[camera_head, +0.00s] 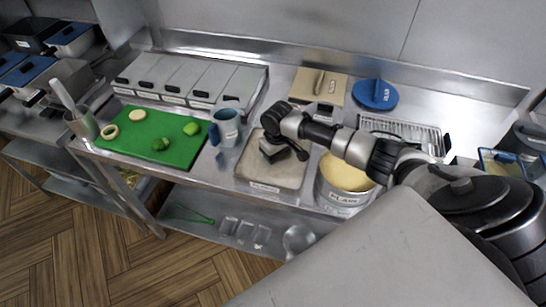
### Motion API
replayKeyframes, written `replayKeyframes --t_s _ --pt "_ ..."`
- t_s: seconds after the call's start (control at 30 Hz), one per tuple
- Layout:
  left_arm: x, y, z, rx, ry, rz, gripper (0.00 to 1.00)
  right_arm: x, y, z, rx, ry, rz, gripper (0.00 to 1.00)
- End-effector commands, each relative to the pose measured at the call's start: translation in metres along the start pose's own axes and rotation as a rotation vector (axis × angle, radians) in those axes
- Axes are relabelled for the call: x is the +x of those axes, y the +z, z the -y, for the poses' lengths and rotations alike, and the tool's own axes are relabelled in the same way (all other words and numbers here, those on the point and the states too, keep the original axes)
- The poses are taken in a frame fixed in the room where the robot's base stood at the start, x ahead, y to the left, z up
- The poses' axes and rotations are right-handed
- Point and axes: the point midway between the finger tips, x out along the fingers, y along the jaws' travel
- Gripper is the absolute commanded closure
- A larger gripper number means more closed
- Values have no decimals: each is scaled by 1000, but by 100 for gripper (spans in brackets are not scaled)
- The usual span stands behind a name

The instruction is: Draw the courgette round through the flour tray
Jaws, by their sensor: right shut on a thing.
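My right gripper (285,152) comes in from the right and is low over a shallow tray with a pale floury surface (278,177). The small label on the tray's front is too small to read. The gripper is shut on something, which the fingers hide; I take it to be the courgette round. Whether it touches the flour cannot be told. More pale and green rounds lie on the green board (125,148) at the left, with a green piece (191,128) near its right side. My left gripper is not in view.
A pot marked PLAIN (343,199) with yellow contents stands right of the tray. A blue-grey cup (228,130) stands to its left. Lidded containers (190,80), a board with a handle (313,86), a blue lid (375,93) and a wire rack (403,132) line the back.

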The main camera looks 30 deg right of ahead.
Motion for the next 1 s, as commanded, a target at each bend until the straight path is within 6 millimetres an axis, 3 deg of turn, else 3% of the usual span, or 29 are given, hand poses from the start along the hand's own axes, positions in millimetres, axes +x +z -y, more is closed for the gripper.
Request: replayKeyframes --t_s 0.23,0.7,1.0 --pt "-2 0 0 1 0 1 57 -1 0 0 0 -1 0 60" --pt "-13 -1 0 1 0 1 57 -1 -1 23 0 -2 1 60" --pt "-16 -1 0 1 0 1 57 0 0 13 1 -1 2 60"
